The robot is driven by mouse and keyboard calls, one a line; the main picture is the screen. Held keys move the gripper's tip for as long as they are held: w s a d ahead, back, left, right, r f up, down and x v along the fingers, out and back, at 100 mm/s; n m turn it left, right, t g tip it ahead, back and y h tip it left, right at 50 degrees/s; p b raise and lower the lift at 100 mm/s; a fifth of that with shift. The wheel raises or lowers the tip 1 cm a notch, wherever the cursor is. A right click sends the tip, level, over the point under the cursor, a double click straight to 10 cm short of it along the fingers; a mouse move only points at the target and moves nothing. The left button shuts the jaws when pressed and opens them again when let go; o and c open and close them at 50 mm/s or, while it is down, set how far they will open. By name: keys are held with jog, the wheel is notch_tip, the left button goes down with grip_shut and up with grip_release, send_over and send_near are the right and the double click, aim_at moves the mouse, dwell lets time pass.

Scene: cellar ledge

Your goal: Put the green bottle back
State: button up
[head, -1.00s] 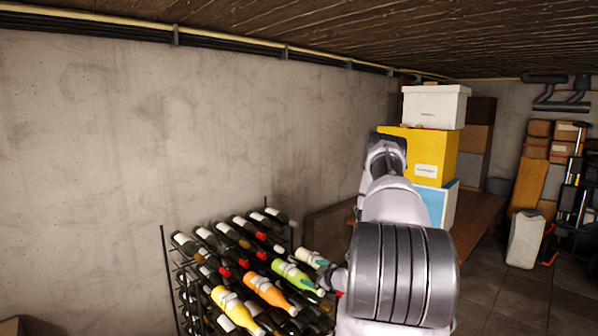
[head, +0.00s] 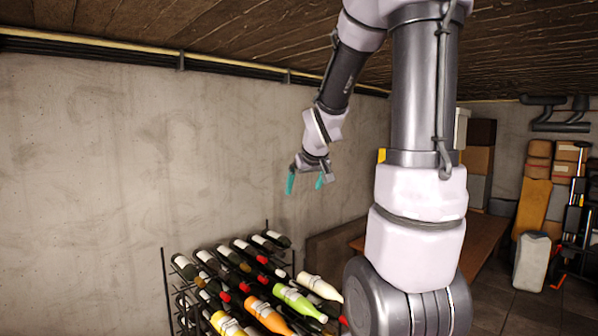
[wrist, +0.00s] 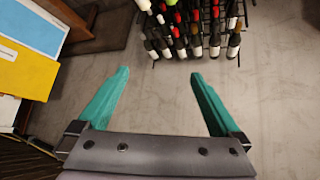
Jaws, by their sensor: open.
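The green bottle (head: 297,299) lies in the wine rack (head: 165,290), toward its right side, with its neck pointing to the lower right. It sits between an orange bottle (head: 268,315) and a bottle with a pale body (head: 320,287). My gripper (head: 305,183) is raised well above the rack, with its teal fingers spread and nothing between them. In the wrist view my open fingers (wrist: 160,95) also show empty, apart from the rack.
Several dark bottles (wrist: 180,40) fill the rack at the top of the wrist view. A bare wall (head: 110,180) stands behind it. A wooden bench (head: 485,235) and stacked boxes (head: 480,150) are at the right. Air around the gripper is free.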

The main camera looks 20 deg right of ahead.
jog(key=s+a+r+m+y, duration=0.1)
jog(key=s+a+r, duration=0.1)
jog(key=s, duration=0.5)
jog(key=s+a+r+m+g+y, duration=0.1)
jog(key=s+a+r, duration=0.2)
jog(key=s+a, duration=0.2)
jog(key=s+a+r+m+y, duration=0.1)
jog(key=s+a, duration=0.3)
jog(key=s, duration=0.5)
jog(key=shift+r+m+y, duration=0.3)
jog(key=shift+r, duration=0.55)
jog(key=shift+d, duration=0.1)
